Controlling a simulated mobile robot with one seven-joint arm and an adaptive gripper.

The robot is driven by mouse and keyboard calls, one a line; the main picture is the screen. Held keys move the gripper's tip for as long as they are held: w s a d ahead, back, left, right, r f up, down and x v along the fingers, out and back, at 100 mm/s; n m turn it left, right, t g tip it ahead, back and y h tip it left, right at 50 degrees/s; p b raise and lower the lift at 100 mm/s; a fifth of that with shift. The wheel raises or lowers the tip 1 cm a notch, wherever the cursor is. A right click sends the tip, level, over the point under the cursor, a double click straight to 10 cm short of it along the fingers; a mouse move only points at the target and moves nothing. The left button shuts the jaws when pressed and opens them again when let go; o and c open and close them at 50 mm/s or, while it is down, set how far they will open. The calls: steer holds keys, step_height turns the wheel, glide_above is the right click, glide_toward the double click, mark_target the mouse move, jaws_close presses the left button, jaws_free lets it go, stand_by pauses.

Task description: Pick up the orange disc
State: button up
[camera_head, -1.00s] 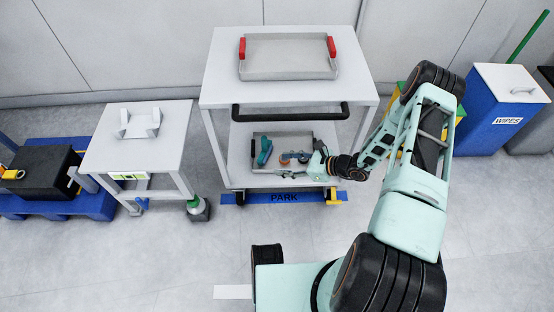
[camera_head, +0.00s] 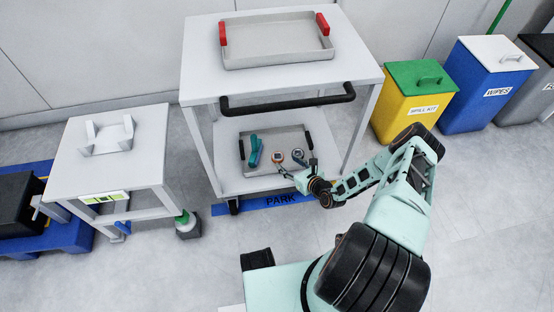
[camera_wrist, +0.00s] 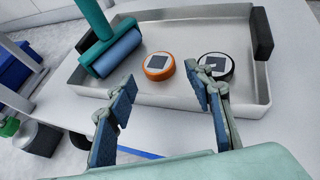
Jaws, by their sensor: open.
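The orange disc (camera_wrist: 159,66) lies flat in the lower tray (camera_wrist: 180,97), with a dark square on its pale top. In the head view the orange disc (camera_head: 278,156) is small, in the tray on the cart's lower shelf. My gripper (camera_wrist: 166,88) is open and empty at the tray's near wall, its fingers apart. The disc shows beyond and between the fingertips, not touched. In the head view my gripper (camera_head: 288,172) is at the tray's near right part.
A black disc (camera_wrist: 216,66) lies right of the orange one, partly behind the right finger. A teal roller (camera_wrist: 112,48) lies left. Black handles (camera_wrist: 261,33) stand at the tray's ends. The cart's upper shelf (camera_head: 205,80) and push bar (camera_head: 290,103) are above.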

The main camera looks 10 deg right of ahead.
mark_target(280, 159)
steer(key=shift+s+f+b+x, duration=0.15)
steer(key=shift+b+x, duration=0.65)
steer(key=shift+x, duration=0.75)
steer(key=shift+s+f+b+x, duration=0.1)
steer(key=shift+b+x, duration=0.65)
steer(key=shift+x, duration=0.85)
steer(key=shift+a, duration=0.15)
steer(key=c, duration=0.8)
steer(key=shift+c, duration=0.2)
steer(key=shift+r, duration=0.1)
